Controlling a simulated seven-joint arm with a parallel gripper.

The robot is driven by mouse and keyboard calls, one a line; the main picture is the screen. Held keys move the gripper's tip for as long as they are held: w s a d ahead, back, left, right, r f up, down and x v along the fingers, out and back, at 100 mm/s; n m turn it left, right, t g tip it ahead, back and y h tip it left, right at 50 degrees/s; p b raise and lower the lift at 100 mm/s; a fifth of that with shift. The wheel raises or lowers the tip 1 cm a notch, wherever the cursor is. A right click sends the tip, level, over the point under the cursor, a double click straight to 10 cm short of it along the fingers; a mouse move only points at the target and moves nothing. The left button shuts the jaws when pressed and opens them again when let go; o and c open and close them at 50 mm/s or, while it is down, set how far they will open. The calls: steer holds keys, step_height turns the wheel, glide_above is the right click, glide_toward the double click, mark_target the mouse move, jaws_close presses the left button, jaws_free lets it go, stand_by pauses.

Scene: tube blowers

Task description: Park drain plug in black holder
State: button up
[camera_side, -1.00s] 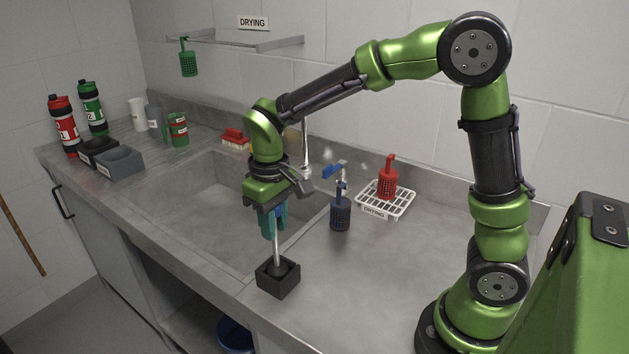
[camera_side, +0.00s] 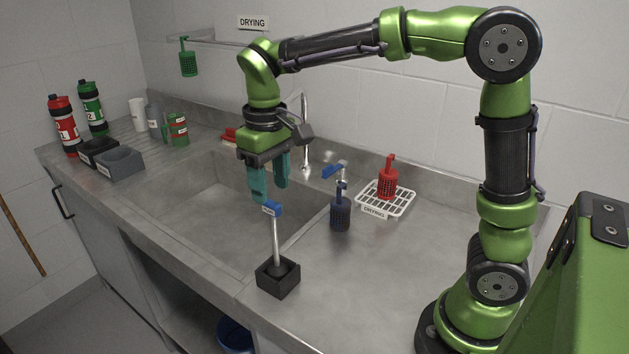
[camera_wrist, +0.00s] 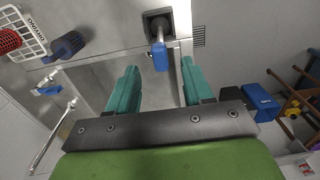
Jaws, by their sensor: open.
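The drain plug (camera_side: 276,241) has a grey rod with a blue tag-like handle at its top. It stands upright with its base in the square black holder (camera_side: 278,284) at the counter's front edge. In the wrist view the plug's blue handle (camera_wrist: 160,57) shows just beyond my fingers, with the black holder (camera_wrist: 157,16) behind it. My gripper (camera_side: 270,194) has teal fingers, open and empty, above and slightly behind the handle, apart from it. It also shows in the wrist view (camera_wrist: 158,75). The plug's lower end is hidden inside the holder.
The sink basin (camera_side: 215,200) lies left of the holder. A dark blue basket (camera_side: 340,214) stands on the counter to the right. A red basket (camera_side: 387,184) sits on the white drying rack (camera_side: 402,203). The tap (camera_side: 304,140) rises behind the sink.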

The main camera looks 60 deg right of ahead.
step_height(320, 180, up, 3)
steer(key=shift+r, duration=0.1)
steer(key=s+d+f+m+t+y, duration=0.1)
steer(key=s+m+t, duration=0.1)
steer(key=s, duration=0.5)
steer(key=s+d+f+m+t+y, duration=0.1)
steer(key=s+d+m+t, duration=0.1)
steer(key=s+t, duration=0.3)
steer(key=shift+s+f, duration=0.15)
steer(key=shift+s, duration=0.8)
